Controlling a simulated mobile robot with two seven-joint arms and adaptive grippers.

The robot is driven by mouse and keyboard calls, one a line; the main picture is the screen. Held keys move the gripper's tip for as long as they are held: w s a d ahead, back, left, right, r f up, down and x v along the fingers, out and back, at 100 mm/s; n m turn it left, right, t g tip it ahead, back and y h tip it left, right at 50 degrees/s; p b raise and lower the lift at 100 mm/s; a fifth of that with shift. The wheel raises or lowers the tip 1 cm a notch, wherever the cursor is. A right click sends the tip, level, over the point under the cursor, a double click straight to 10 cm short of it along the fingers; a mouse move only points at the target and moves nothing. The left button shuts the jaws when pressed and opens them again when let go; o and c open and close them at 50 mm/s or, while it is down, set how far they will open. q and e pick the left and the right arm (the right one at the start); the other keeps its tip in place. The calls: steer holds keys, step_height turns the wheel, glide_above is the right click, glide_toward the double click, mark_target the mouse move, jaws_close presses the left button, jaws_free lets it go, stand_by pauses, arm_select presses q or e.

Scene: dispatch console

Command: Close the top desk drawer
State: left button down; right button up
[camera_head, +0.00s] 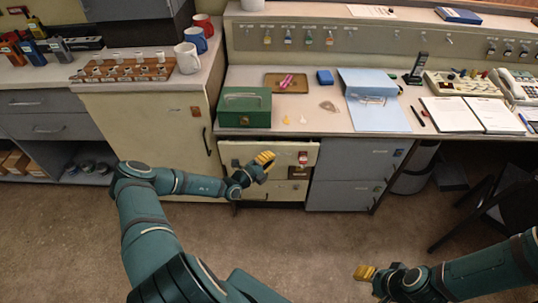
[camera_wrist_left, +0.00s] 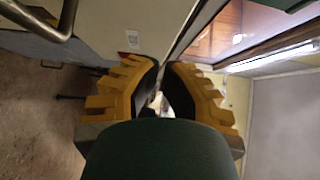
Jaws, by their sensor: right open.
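The top desk drawer (camera_head: 240,152) has a cream front below the desktop, left of the grey drawers, and stands partly open. In the left wrist view its cream front (camera_wrist_left: 112,28) has a small white label, with brown wood interior (camera_wrist_left: 220,28) showing behind its edge. My left gripper (camera_head: 268,158) is in front of the drawer front. In the wrist view its yellow fingers (camera_wrist_left: 164,66) are together with nothing held; whether they touch the drawer is unclear. My right gripper (camera_head: 360,272) is open and low over the floor, away from the drawer.
A green metal box (camera_head: 245,108) and a blue folder (camera_head: 375,112) stand on the desktop above. Grey drawers (camera_head: 350,165) are to the right, a cream cabinet (camera_head: 160,125) to the left. A dark chair (camera_head: 495,205) stands at far right. The floor in front is open.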

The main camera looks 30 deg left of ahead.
arm_select(q)
steer(key=p+v, duration=0.1)
steer(key=v, duration=0.9)
steer(key=m+g+y+p, duration=0.2)
steer(key=m+y+p, duration=0.6)
steer(key=y, duration=0.6)
glide_toward(230, 147)
steer(key=shift+m, duration=0.5)
steer(key=b+x, duration=0.3)
steer(key=x, duration=0.5)
steer(key=shift+w+r, duration=0.1)
steer(key=shift+w, duration=0.05)
